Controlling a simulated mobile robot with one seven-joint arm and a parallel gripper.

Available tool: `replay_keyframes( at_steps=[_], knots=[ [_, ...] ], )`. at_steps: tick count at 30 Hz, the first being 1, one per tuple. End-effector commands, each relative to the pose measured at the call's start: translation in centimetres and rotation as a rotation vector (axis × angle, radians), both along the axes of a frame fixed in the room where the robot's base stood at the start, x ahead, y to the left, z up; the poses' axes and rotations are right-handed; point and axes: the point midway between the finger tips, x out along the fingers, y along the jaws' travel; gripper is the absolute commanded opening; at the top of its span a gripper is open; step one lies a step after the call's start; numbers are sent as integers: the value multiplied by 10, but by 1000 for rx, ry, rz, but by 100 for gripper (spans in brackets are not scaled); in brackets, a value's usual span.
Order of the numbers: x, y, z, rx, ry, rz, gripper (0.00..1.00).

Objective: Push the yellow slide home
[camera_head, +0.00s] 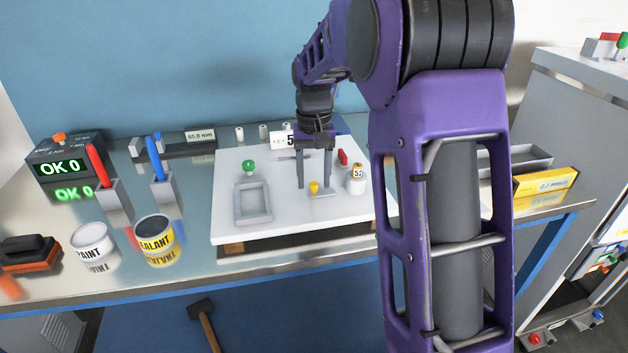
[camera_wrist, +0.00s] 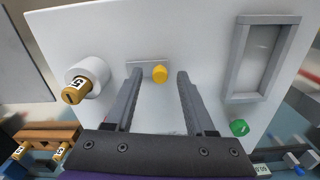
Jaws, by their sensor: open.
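The yellow slide shows as a small round yellow knob (camera_head: 314,187) on a short grey track plate (camera_head: 325,194) in the white board (camera_head: 290,212). In the wrist view the knob (camera_wrist: 160,74) sits near the right part of the plate (camera_wrist: 138,64). My gripper (camera_head: 314,180) is open and empty, pointing down over the board. In the wrist view its two fingers (camera_wrist: 158,84) appear on either side of the knob, with clear gaps. I cannot tell how far the fingertips are above the board.
A white cylinder with a brass key (camera_head: 357,174) stands right of the slide. A red piece (camera_head: 342,157) is behind it. A grey rectangular frame (camera_head: 253,203) and green knob (camera_head: 249,167) are to the left.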

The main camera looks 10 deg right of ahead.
Motion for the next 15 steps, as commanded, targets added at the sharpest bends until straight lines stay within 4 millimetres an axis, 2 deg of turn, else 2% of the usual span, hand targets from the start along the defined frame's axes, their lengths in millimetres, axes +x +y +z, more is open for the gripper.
replay_keyframes(
  at_steps=[10, 11, 15],
  knots=[
    [0, 0, -5, 0, -1, 0, 55],
    [0, 0, -4, 0, -1, 0, 51],
    [0, 0, -4, 0, -1, 0, 26]
  ],
)
